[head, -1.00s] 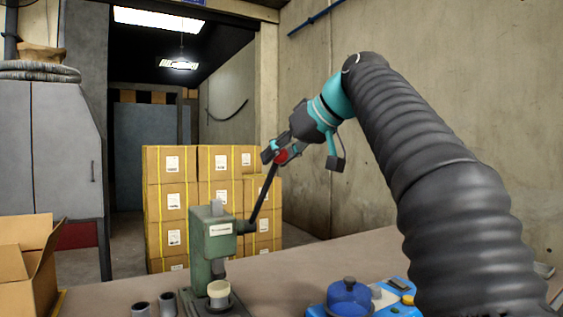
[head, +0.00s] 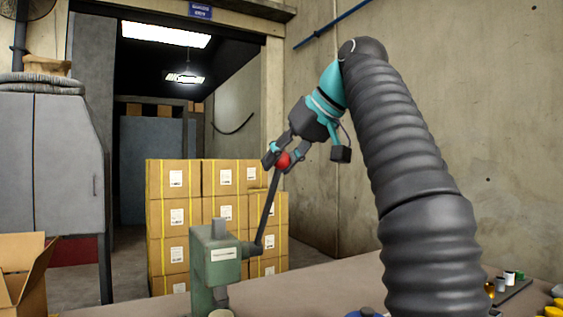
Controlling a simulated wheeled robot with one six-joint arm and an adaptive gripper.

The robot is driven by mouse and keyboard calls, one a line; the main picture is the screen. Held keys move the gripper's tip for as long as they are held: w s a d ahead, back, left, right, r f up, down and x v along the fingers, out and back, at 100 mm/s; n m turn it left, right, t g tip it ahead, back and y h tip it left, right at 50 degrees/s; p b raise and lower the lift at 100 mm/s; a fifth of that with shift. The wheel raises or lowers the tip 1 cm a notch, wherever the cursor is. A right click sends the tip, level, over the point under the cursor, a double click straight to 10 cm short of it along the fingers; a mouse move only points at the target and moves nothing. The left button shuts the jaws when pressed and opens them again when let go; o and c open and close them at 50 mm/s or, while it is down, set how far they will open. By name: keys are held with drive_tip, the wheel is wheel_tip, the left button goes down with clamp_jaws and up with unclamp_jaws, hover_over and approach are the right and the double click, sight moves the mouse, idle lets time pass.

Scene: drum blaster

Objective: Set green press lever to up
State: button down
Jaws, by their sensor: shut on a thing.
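The green press (head: 215,262) stands on the table at the lower middle of the head view. Its dark lever (head: 266,213) rises from the press's right side, tilted a little to the right, and ends in a red knob (head: 283,160). My gripper (head: 281,157) is shut on the red knob at the top of the lever, with a finger on either side. The lower part of the press is cut off by the bottom edge of the view.
Stacked cardboard boxes (head: 176,225) stand behind the press. An open carton (head: 25,280) is at the lower left. Small bottles (head: 509,277) and yellow items stand at the lower right. The table (head: 320,285) right of the press is largely clear.

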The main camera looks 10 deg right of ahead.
drive_tip(key=shift+w, duration=0.1)
idle(0.4)
drive_tip(key=c, duration=0.7)
unclamp_jaws()
drive_tip(key=shift+c, duration=0.2)
